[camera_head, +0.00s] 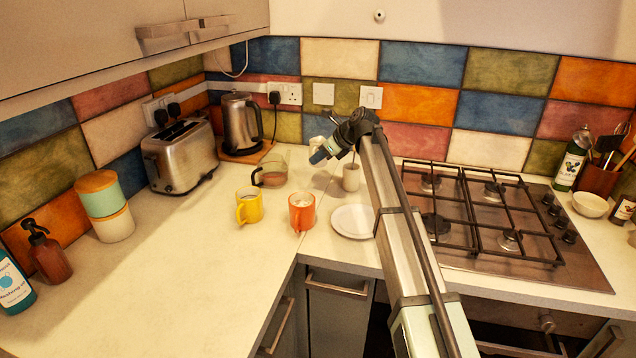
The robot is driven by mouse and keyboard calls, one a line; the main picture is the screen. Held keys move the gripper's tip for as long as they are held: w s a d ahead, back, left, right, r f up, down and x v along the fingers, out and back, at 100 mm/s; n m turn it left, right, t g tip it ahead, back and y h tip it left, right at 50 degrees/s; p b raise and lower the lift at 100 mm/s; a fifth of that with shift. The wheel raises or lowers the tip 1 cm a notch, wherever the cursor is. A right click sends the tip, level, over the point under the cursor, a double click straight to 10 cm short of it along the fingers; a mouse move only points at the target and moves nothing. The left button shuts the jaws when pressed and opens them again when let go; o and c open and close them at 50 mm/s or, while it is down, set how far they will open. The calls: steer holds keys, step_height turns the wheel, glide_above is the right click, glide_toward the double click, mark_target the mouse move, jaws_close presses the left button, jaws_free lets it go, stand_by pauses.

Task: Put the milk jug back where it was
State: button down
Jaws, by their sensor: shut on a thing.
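My gripper (328,149) is at the back of the counter, reaching down and to the left from the arm's wrist. It is shut on a small pale and blue thing (318,156), apparently the milk jug, held above the counter and tilted. The jaws and my wrist partly hide it, so its handle and spout cannot be made out. A pale cup-like vessel (351,177) stands right of my gripper, partly behind my arm.
A yellow mug (249,206), an orange mug (302,212) and a white plate (353,221) lie in front of my gripper. A kettle (241,124) and toaster (180,157) stand left; the hob (500,215) is right. The front left counter (190,270) is clear.

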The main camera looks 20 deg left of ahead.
steer(key=shift+f, duration=4.15)
steer(key=shift+f, duration=0.1)
steer(key=c, duration=1.2)
jaws_free()
steer(key=v, duration=1.2)
steer(key=shift+s, duration=0.1)
